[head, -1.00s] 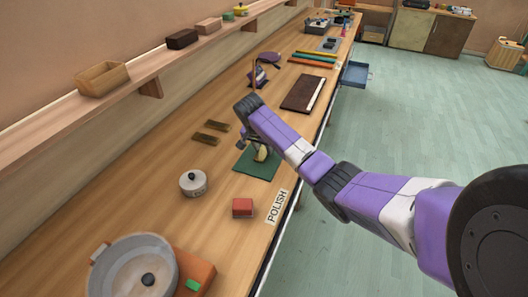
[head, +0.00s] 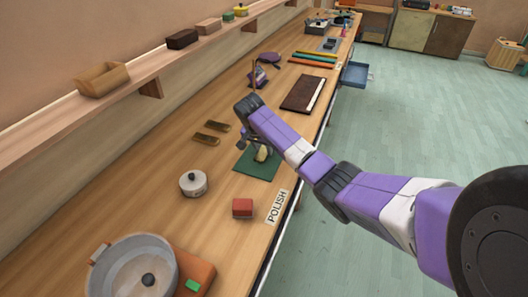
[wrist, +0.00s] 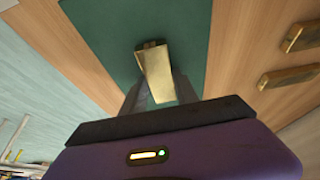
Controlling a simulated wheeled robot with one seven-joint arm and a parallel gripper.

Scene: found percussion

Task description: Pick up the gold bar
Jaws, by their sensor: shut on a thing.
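A gold bar (wrist: 158,75) is between my gripper's (wrist: 156,92) two grey fingers in the wrist view, and the fingers are shut on it. It is over the dark green mat (wrist: 105,30); I cannot tell whether it touches the mat. In the head view the held gold bar (head: 262,154) shows as a small pale piece below my wrist, above the green mat (head: 250,170). My arm partly hides the fingers there. Two other brass-coloured bars (head: 206,139) (head: 218,126) lie on the bench left of the mat; they also show at the right in the wrist view (wrist: 290,75).
A lidded pot (head: 193,183), a red block (head: 242,208) and a POLISH label (head: 277,207) are nearer on the bench. A large pan (head: 130,270) stands at the front left. A dark brown board (head: 303,94) lies beyond the mat. A shelf (head: 125,87) runs along the wall.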

